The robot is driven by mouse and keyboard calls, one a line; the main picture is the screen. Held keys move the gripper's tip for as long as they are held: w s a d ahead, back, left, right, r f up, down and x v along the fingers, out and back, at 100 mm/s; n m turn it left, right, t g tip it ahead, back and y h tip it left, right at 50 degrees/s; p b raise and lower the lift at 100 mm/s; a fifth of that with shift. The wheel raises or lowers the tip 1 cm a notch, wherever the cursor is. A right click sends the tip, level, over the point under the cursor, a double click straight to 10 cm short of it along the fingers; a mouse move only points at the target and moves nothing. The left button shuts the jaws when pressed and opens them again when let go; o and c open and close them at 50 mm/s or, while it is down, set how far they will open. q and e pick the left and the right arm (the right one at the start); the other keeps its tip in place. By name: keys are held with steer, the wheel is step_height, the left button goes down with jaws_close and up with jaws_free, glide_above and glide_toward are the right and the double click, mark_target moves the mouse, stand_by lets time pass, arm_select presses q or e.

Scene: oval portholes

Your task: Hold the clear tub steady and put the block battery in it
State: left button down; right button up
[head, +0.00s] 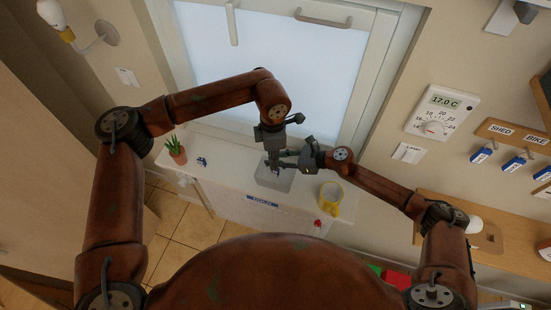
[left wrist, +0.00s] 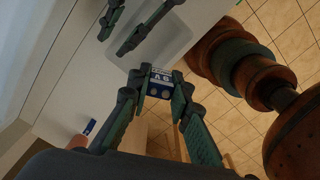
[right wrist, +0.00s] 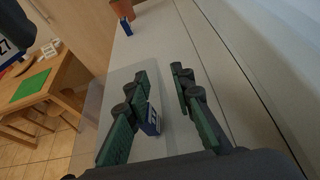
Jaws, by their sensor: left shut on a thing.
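The clear tub (head: 273,179) stands on the white counter below both grippers; its pale wall also shows in the left wrist view (left wrist: 186,38). My left gripper (head: 273,164) points down over the tub, shut on the block battery (left wrist: 160,83), a blue and white block marked 9V. In the left wrist view the battery is at the tub's edge; I cannot tell its height above the floor. My right gripper (right wrist: 159,72) comes in from the right over the tub, its fingers apart. A small blue and white block (right wrist: 153,118) shows between those fingers; I cannot tell whether they touch it.
A potted plant (head: 177,152) and a small blue item (head: 202,161) stand on the counter's left. A yellow mug (head: 330,198) stands right of the tub. The window (head: 280,60) is close behind. The counter (head: 225,172) is clear between blue item and tub.

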jaws_close()
arm_select(q)
steer(key=shift+f, duration=0.1)
